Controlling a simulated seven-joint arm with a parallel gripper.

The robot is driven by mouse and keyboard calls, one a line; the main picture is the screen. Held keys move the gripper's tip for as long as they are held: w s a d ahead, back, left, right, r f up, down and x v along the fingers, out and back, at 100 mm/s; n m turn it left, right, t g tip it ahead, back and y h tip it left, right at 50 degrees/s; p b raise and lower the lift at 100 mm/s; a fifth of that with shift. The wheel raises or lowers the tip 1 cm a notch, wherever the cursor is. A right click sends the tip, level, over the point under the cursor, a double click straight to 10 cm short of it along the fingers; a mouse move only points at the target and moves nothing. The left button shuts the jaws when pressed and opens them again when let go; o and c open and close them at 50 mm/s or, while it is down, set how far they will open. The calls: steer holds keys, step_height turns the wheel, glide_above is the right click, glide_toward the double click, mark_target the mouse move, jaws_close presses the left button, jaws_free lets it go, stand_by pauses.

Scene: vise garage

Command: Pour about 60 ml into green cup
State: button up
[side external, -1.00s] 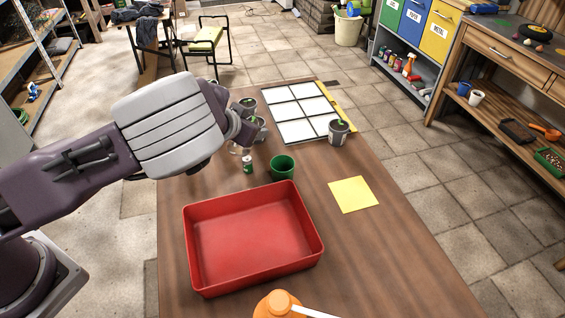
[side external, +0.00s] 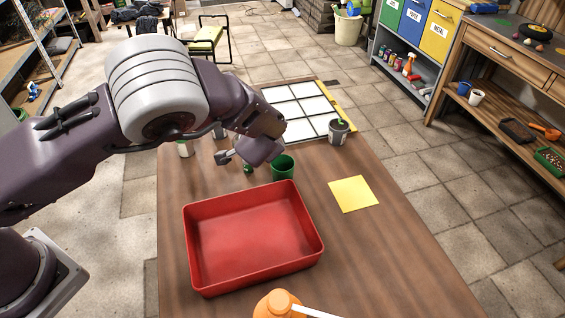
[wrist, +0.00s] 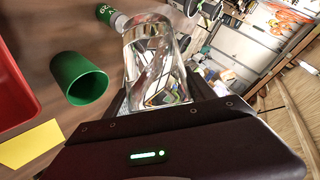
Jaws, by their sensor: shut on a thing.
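The green cup (side external: 283,167) stands upright on the wooden table, behind the red tray; it also shows left of the glass in the wrist view (wrist: 79,78). My gripper (side external: 232,157) is above the table, just left of the cup in the side view. In the wrist view its fingers (wrist: 160,92) are shut on a clear glass vessel (wrist: 155,62). The glass is apart from the cup. I cannot tell its tilt or how much liquid it holds. No stream shows.
A small green-and-white vial (wrist: 109,16) stands near the cup. The red tray (side external: 252,285) is in front, a yellow sheet (side external: 353,194) to the right. A grey can (side external: 339,131) stands by the white-panelled board (side external: 305,107). An orange bottle (side external: 279,304) is at the near edge.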

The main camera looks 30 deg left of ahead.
steer(key=shift+d+f+m+y, duration=0.2)
steer(key=shift+f+m+y, duration=0.1)
steer(key=shift+f+y, duration=0.15)
steer(key=shift+r+m+y+p, duration=0.3)
steer(key=shift+m+y+p, duration=0.1)
steer(key=shift+y+p, duration=0.2)
steer(key=shift+d+f+m+y+p, duration=0.1)
steer(key=shift+f+m+y+p, duration=0.2)
steer(key=shift+y+p, duration=0.1)
stand_by(0.4)
steer(key=shift+s+d, duration=0.15)
steer(key=shift+s, duration=0.1)
stand_by(0.4)
steer(key=shift+f+y+p, duration=0.1)
steer(key=shift+y+p, duration=0.15)
steer(key=shift+p, duration=0.2)
steer(key=shift+w+r+m+t+y, duration=0.1)
steer(key=shift+r+m+t+y, duration=0.15)
steer(key=shift+m+t, duration=0.2)
stand_by(0.3)
steer(key=shift+r+m+y+p, duration=0.1)
steer(key=shift+m+y+p, duration=0.25)
steer(key=shift+p, duration=0.05)
stand_by(0.3)
